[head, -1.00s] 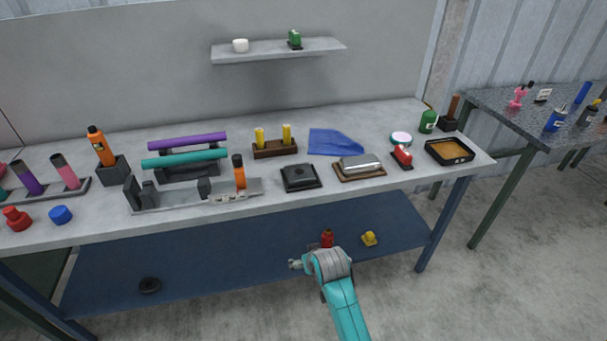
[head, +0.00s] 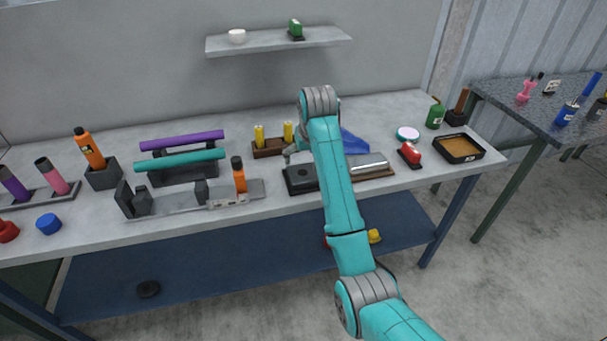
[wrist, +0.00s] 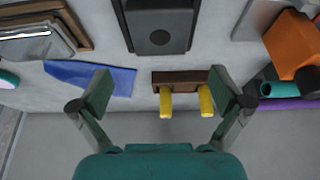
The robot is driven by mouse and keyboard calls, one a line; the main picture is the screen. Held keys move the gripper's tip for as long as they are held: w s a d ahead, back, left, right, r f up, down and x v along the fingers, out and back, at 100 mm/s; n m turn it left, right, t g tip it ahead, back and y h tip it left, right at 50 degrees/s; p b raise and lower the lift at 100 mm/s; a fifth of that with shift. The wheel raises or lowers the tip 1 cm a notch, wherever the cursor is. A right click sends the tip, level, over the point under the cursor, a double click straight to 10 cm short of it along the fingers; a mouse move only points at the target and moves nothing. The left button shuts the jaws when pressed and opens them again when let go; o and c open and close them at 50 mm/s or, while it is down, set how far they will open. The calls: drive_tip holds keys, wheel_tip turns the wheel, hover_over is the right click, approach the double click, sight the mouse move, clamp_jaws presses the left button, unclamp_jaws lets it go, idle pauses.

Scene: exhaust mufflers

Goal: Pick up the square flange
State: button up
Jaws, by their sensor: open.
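The square flange (head: 302,174) looks like a dark plate with a round mark in its middle, set on a dark square base on the workbench. In the head view my arm hides its right side. In the wrist view the square flange (wrist: 160,22) is at the top centre, beyond my fingertips. My gripper (wrist: 160,90) is open and empty, its two fingers wide apart. In the head view my gripper (head: 291,152) is small and partly hidden, above the bench just behind the flange.
Behind the flange stands a brown block with two yellow cylinders (wrist: 176,79). A blue cloth (wrist: 92,78) lies beside it. A silver part on a wooden board (head: 370,164) is right of the flange; a grey fixture with an orange bottle (head: 239,176) is left.

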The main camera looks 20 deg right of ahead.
hover_over(303, 174)
drive_tip(key=s, duration=0.2)
drive_tip(key=f, duration=0.4)
drive_tip(key=shift+w+f, duration=0.15)
drive_tip(key=shift+w, duration=0.05)
drive_tip(key=shift+s+x, duration=0.15)
drive_tip(key=shift+x, duration=1.25)
drive_tip(key=shift+s+x, duration=0.15)
drive_tip(key=shift+x, duration=1.25)
drive_tip(key=c, duration=1.3)
drive_tip(key=shift+c, duration=0.5)
